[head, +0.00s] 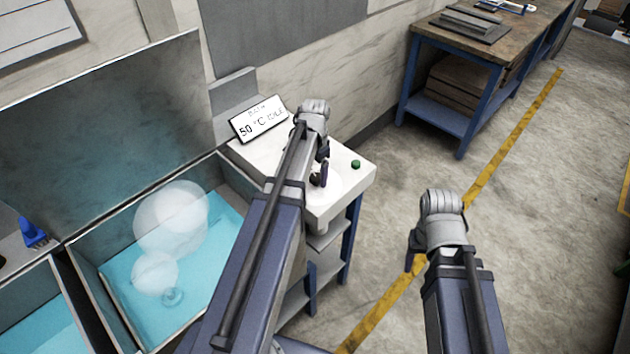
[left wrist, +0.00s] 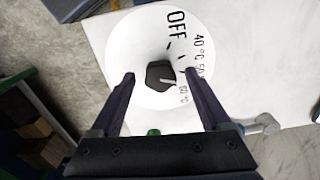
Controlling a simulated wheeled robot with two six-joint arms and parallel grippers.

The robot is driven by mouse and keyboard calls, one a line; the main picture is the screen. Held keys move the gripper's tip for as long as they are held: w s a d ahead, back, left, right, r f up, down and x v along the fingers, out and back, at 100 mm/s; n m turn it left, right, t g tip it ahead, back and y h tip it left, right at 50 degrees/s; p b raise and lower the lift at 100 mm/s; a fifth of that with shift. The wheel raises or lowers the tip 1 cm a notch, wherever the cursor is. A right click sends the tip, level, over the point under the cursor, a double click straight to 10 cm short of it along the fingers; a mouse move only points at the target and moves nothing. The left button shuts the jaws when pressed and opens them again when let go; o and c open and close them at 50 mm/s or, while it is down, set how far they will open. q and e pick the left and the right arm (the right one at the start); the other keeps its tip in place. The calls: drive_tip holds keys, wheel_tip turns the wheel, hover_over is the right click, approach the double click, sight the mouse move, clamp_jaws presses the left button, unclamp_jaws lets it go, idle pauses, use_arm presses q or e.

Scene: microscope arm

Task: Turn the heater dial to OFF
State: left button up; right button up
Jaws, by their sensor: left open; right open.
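The heater dial is a dark knob (left wrist: 160,75) on a round white plate, seen in the left wrist view. The plate (left wrist: 145,35) carries OFF at the top and 40, 50 and 60 °C marks down the right. The knob's white line points right, toward the lower temperature marks; the exact mark is unclear. My left gripper (left wrist: 158,78) is open, one finger on each side of the knob; I cannot tell if they touch it. In the head view my left gripper (head: 320,166) is over the white panel (head: 357,180). My right gripper (head: 412,250) looks open and empty, over the floor.
A green button (head: 355,164) sits near the dial. A water bath (head: 225,222) with round glass vessels (head: 172,220) stands to the left. A blue-framed workbench (head: 480,60) is at the back right.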

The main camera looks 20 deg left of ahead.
use_arm(q)
drive_tip(key=shift+f, duration=0.25)
clamp_jaws()
idle(0.6)
